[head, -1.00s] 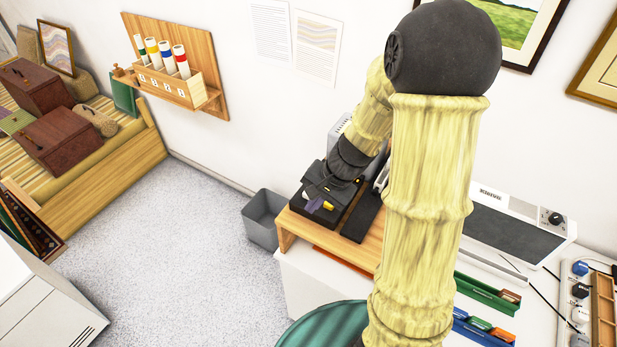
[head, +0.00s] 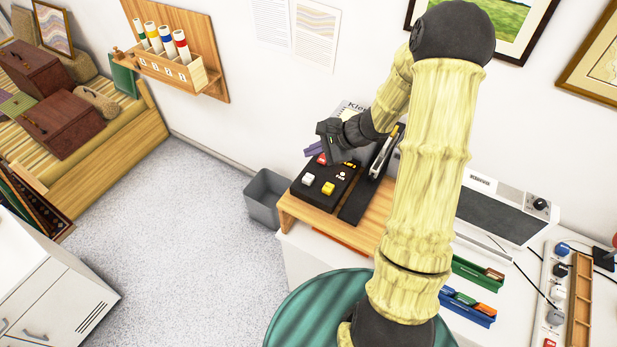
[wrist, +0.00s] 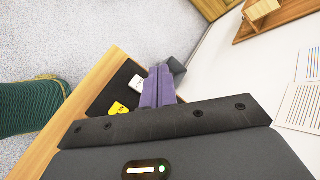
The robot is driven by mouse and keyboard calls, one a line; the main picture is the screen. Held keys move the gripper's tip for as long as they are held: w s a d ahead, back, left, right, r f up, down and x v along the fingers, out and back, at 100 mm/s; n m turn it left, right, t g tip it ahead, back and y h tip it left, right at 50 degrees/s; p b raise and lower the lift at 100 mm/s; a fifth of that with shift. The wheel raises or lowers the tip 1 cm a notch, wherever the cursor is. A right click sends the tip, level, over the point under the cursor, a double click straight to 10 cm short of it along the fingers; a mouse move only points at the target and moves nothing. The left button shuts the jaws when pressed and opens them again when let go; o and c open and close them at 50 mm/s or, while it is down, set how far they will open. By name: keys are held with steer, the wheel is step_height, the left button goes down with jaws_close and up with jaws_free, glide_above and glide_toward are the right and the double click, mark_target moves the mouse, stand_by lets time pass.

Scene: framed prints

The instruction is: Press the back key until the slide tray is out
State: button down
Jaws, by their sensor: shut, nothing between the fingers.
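A black key panel (head: 318,192) sits on a wooden stand at the left end of the desk. It carries a white key (head: 308,180), a yellow key (head: 328,188) and a red key (head: 322,158). I cannot read which is the back key. A long dark slotted part (head: 357,203) lies right of the panel; I cannot tell if the slide tray is out. My gripper (head: 311,150) is shut and empty, its purple fingers over the panel's far edge by the red key. In the wrist view the fingers (wrist: 158,88) are together, with the white key (wrist: 136,82) and yellow key (wrist: 118,108) beside them.
The wooden stand (head: 300,212) has a grey bin (head: 262,197) to its left. My arm crosses the desk and hides part of it. A white device (head: 492,215) and small coloured trays (head: 468,308) are on the right. A green ribbed stool (head: 305,305) is in front. The floor at left is clear.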

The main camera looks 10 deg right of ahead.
steer(key=b, duration=0.4)
glide_above(306, 177)
steer(key=d, duration=0.2)
steer(key=f, duration=0.6)
steer(key=shift+s+a+f, duration=0.15)
steer(key=shift+s+f, duration=0.1)
steer(key=shift+s, duration=0.15)
steer(key=shift+f+b, duration=0.8)
steer(key=shift+b, duration=0.05)
steer(key=shift+f, duration=0.15)
steer(key=shift+f+b, duration=0.3)
steer(key=shift+b, duration=0.4)
steer(key=shift+f+b, duration=0.8)
steer(key=shift+b, duration=0.15)
stand_by(1.2)
steer(key=shift+r, duration=0.1)
steer(key=shift+r+p, duration=0.8)
steer(key=shift+r, duration=0.4)
steer(key=shift+r+p, duration=1.65)
steer(key=shift+r, duration=0.85)
